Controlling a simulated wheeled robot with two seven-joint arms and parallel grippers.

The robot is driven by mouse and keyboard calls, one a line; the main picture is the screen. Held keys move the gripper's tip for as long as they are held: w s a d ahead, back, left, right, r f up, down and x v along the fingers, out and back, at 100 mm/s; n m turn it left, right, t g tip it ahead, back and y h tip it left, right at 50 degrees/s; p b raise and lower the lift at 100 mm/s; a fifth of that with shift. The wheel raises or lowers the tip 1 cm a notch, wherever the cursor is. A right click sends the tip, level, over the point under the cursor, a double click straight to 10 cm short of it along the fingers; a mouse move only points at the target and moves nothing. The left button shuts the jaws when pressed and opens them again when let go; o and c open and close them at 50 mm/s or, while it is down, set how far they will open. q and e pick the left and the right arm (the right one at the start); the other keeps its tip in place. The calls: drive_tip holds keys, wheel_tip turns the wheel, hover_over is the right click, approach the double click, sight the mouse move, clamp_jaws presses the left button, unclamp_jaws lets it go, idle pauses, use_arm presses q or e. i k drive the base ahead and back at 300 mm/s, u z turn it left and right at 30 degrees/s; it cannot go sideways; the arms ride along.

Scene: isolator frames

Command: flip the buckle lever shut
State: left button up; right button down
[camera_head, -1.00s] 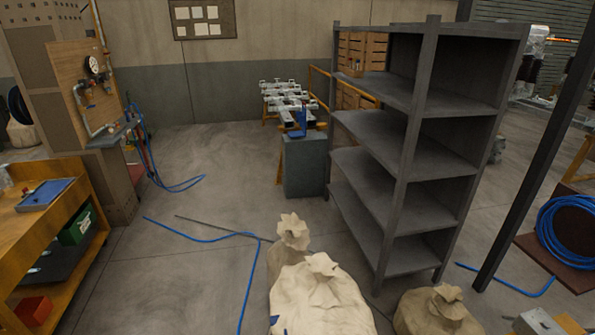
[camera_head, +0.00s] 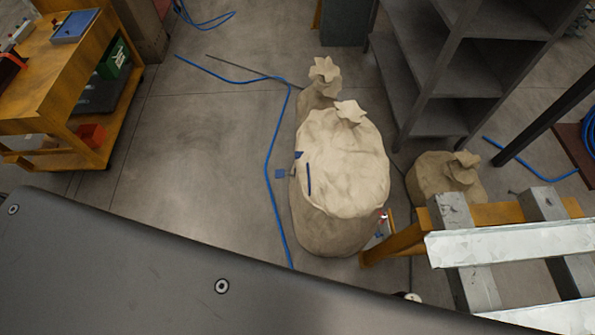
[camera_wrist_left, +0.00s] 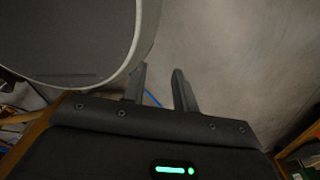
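I cannot make out the buckle or its lever in either view. My left gripper (camera_wrist_left: 160,78) shows in the left wrist view with its two dark fingers apart and nothing visible between them. Bare grey floor and a bit of blue hose lie beyond the fingertips. Neither gripper shows in the head view.
Tan sacks (camera_head: 345,165) stand on the floor in the middle, beside a blue hose (camera_head: 268,165). A grey shelf unit (camera_head: 445,75) stands behind. An orange trestle with metal bars (camera_head: 510,240) is at the right, an orange workbench (camera_head: 50,85) at the left.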

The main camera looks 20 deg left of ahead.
sight(279, 173)
drive_tip(key=z, duration=1.1)
drive_tip(key=k, duration=1.35)
drive_tip(key=u, duration=1.45)
drive_tip(key=i, duration=0.85)
drive_tip(key=u, duration=0.1)
